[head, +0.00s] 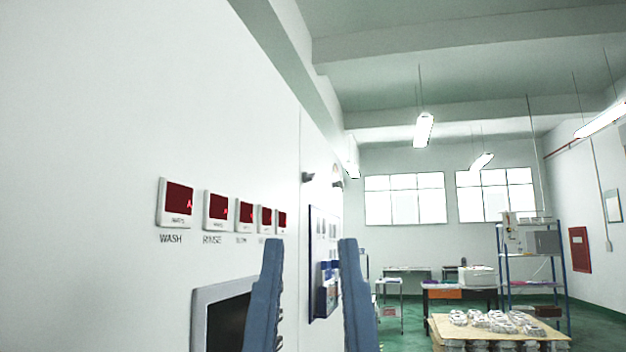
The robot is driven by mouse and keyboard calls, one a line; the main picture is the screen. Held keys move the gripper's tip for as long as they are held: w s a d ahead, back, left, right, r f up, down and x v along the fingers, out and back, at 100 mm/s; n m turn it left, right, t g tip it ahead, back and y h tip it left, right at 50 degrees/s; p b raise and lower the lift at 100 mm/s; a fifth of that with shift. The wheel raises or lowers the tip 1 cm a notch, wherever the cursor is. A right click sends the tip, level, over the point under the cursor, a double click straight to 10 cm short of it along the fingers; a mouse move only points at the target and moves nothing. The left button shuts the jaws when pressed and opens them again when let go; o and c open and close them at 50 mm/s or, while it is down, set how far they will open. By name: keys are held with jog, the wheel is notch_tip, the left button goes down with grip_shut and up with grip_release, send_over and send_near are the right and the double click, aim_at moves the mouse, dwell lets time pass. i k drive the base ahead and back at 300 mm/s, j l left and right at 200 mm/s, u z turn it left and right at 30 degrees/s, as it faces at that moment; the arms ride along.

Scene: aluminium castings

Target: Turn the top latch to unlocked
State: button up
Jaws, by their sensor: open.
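My gripper (310,246) shows at the lower middle of the head view as two blue-grey fingers. They point upward and stand apart, with nothing between them. A small dark knob-like fitting (308,177) sticks out from the white panel above the fingertips. A second one (337,184) is just to its right and farther off. I cannot tell whether either is the top latch, or how it is turned. No other latch can be made out. The gripper appears apart from both fittings.
The tall white panel (110,110) fills the left, with red displays (180,199) labelled WASH, RINSE and more, and a grey-framed dark screen (228,318) below. A blue board (322,265) is behind the fingers. A table of castings (500,348) and a shelf rack (533,264) stand right.

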aim_at(306, 177)
jog(key=i+l, duration=0.2)
jog(key=l, duration=0.2)
jog(key=i+l, duration=0.15)
jog(key=l, duration=0.25)
jog(key=i+l+u, duration=0.1)
jog(key=l, duration=0.25)
jog(key=i+l, duration=0.25)
jog(key=l, duration=0.2)
